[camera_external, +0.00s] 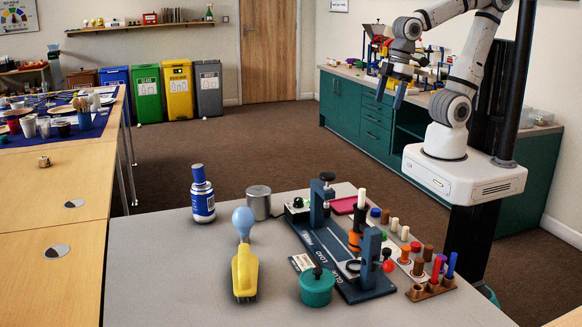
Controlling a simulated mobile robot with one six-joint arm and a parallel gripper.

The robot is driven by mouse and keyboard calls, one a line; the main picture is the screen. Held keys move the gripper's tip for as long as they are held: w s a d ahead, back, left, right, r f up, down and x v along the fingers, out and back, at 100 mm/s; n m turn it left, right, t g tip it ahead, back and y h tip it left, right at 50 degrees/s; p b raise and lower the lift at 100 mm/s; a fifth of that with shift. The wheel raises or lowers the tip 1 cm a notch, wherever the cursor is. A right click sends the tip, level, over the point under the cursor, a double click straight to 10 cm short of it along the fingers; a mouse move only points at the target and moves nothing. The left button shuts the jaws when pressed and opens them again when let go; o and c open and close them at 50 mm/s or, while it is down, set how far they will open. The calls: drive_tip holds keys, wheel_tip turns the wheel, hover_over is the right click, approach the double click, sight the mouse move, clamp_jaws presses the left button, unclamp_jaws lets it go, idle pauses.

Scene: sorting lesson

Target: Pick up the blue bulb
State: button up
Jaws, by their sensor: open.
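The blue bulb (242,218) is pale blue and round, on the grey table in the middle of the external view. It adjoins the far end of a yellow piece (245,272) with a dark bristle-like edge; I cannot tell whether the two are joined. My gripper (392,97) is open and empty. It hangs high at the upper right, beyond the table and well away from the bulb, with its fingers pointing down.
A blue bottle (202,196) and a metal cylinder (258,203) stand behind the bulb. A green lidded pot (317,287) and a dark blue press fixture (352,285) are to its right. Several pegs stand farther right. The table's left front is clear.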

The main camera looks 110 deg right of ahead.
drive_tip(key=w+a+f+y+b, duration=0.1)
drive_tip(key=w+a+f+b, duration=0.15)
drive_tip(key=w, duration=1.05)
drive_tip(key=m+t+y+b, duration=0.2)
drive_tip(key=m+t+b, duration=0.15)
drive_tip(key=b, duration=0.35)
approach(242, 225)
wheel_tip(242, 225, down, 3)
drive_tip(key=w+d, duration=0.2)
drive_tip(key=d, duration=0.1)
drive_tip(key=shift+w+a+f+g, duration=0.2)
drive_tip(key=shift+a+f+g, duration=0.15)
drive_tip(key=shift+f, duration=0.25)
drive_tip(key=x, duration=0.5)
drive_tip(key=shift+s+a+f+p, duration=0.25)
drive_tip(key=shift+s+a+p, duration=0.05)
drive_tip(key=shift+a+p, duration=0.15)
drive_tip(key=shift+w+a+f, duration=0.15)
drive_tip(key=shift+w+f, duration=0.1)
drive_tip(key=shift+f, duration=0.15)
drive_tip(key=shift+c, duration=0.6)
drive_tip(key=c, duration=0.8)
